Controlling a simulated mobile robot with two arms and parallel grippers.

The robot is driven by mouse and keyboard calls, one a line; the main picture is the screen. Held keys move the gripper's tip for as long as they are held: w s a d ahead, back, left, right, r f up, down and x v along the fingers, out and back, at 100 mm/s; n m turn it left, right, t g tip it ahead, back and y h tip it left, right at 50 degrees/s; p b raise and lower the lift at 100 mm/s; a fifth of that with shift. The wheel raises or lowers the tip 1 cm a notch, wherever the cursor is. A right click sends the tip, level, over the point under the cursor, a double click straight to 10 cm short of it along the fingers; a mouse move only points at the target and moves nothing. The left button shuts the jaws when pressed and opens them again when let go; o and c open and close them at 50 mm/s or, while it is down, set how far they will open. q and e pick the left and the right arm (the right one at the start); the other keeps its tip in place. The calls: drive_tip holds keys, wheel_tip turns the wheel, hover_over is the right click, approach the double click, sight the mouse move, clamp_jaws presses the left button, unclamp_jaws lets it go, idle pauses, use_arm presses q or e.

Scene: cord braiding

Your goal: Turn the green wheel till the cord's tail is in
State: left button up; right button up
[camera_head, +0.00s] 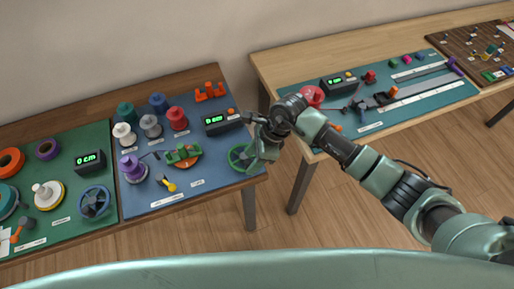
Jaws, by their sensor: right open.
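The green wheel (238,157) is a spoked ring at the right edge of the blue mat (205,184). My right gripper (255,163) hangs at the wheel's right side, partly in front of it, and is open. I cannot tell whether it touches the rim. A purple spool (131,166) stands at the mat's left side. A thin cord (150,155) seems to run from near it towards a green and orange device (183,155); its tail is too small to make out. My left gripper is out of view.
Grey, red, blue, green and white spools stand at the back of the mat, with a small display (214,122) to their right. A yellow-handled tool (169,185) lies in front. A green mat (60,215) is at left; another table (400,45) stands right, past a gap.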

drive_tip(key=shift+a+f, duration=0.25)
drive_tip(key=shift+f, duration=0.25)
drive_tip(key=shift+a+f, duration=0.15)
drive_tip(key=shift+f, duration=0.25)
clamp_jaws()
drive_tip(key=c, duration=0.7)
unclamp_jaws()
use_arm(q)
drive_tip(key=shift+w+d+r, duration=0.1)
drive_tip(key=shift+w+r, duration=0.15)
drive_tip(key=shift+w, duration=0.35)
use_arm(e)
clamp_jaws()
